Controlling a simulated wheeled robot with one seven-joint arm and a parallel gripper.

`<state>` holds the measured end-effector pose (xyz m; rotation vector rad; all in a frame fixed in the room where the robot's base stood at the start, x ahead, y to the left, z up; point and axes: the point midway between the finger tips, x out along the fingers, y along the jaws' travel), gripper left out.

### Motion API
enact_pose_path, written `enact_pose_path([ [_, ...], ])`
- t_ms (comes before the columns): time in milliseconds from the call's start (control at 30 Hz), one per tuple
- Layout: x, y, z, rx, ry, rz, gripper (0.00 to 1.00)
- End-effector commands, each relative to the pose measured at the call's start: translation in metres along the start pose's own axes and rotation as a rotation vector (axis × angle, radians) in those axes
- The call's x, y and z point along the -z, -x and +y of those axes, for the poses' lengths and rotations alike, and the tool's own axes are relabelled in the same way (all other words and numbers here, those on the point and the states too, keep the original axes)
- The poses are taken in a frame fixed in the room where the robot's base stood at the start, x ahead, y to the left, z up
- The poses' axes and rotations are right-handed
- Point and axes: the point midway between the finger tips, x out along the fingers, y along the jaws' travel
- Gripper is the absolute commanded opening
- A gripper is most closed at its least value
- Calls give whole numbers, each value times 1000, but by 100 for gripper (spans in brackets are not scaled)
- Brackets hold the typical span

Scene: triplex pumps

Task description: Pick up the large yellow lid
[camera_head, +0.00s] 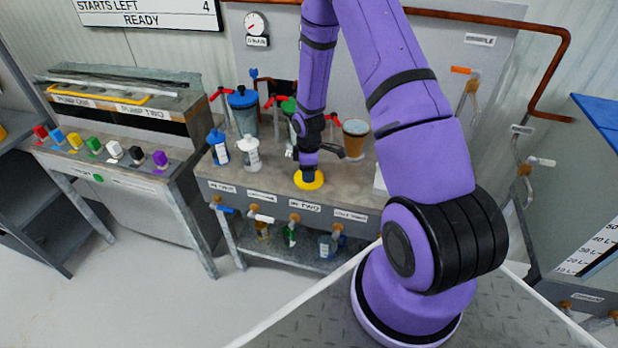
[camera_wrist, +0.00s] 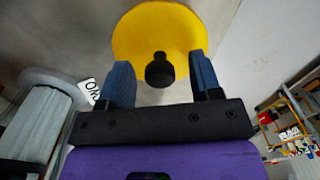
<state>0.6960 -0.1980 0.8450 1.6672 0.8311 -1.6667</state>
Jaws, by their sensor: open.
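The large yellow lid (camera_head: 309,181) lies flat on the metal bench, near its front edge. In the wrist view the lid (camera_wrist: 160,35) is a wide yellow disc with a black knob (camera_wrist: 160,71) on it. My gripper (camera_wrist: 165,72) is open, with one blue finger on each side of the knob. The fingers appear apart from the knob. In the head view my gripper (camera_head: 307,165) is right over the lid and hides part of it.
The bench (camera_head: 235,177) also holds a white bottle (camera_head: 250,153), a blue-capped bottle (camera_head: 219,147), a blue-lidded container (camera_head: 243,112) and an orange-brown cup (camera_head: 355,138). Taps line its front edge. In the wrist view a grey-white cylinder (camera_wrist: 40,120) stands left of my gripper.

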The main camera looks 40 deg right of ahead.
Motion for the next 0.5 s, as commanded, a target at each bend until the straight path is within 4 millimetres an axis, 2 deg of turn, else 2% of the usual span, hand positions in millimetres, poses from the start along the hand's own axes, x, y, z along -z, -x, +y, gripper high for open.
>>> enact_pose_path([
  [167,0,0,0,0,0,0,58],
  [267,0,0,0,0,0,0,40],
  [400,0,0,0,0,0,0,8],
  [433,0,0,0,0,0,0,4],
  [500,0,0,0,0,0,0,4],
])
